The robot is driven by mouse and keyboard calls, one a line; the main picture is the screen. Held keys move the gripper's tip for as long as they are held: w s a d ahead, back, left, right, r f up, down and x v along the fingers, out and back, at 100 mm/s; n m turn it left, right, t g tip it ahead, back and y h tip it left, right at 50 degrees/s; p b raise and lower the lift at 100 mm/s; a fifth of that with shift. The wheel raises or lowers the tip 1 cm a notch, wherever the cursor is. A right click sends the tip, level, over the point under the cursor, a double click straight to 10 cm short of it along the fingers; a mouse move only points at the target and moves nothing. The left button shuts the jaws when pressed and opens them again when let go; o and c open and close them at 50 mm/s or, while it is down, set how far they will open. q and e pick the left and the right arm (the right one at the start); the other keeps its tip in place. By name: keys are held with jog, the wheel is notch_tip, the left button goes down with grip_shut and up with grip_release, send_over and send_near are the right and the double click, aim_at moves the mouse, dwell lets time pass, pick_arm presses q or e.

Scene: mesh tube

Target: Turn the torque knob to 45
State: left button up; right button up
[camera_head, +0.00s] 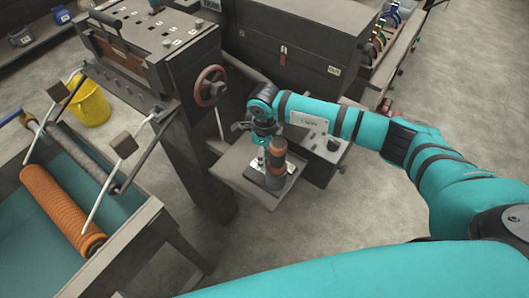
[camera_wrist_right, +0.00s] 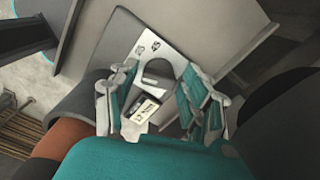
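A small grey shelf (camera_head: 232,166) sticks out from the machine. An upright orange and dark cylindrical device (camera_head: 277,158) stands on it on a pale base plate. The orange part (camera_wrist_right: 62,137) shows at the lower left, beside the fingers. My left gripper is out of view.
A grey box with a black knob (camera_head: 334,144) stands right of the shelf. A red handwheel (camera_head: 210,86) is on the machine close by. An orange roller (camera_head: 62,208) and a yellow bucket (camera_head: 91,103) are at the left. The floor at lower middle is clear.

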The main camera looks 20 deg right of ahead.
jog(key=c, duration=0.8)
jog(key=shift+m+b, duration=0.35)
jog(key=shift+m, duration=0.35)
jog(key=o, duration=1.1)
jog(key=shift+o, duration=0.2)
notch_tip(320, 180, up, 12)
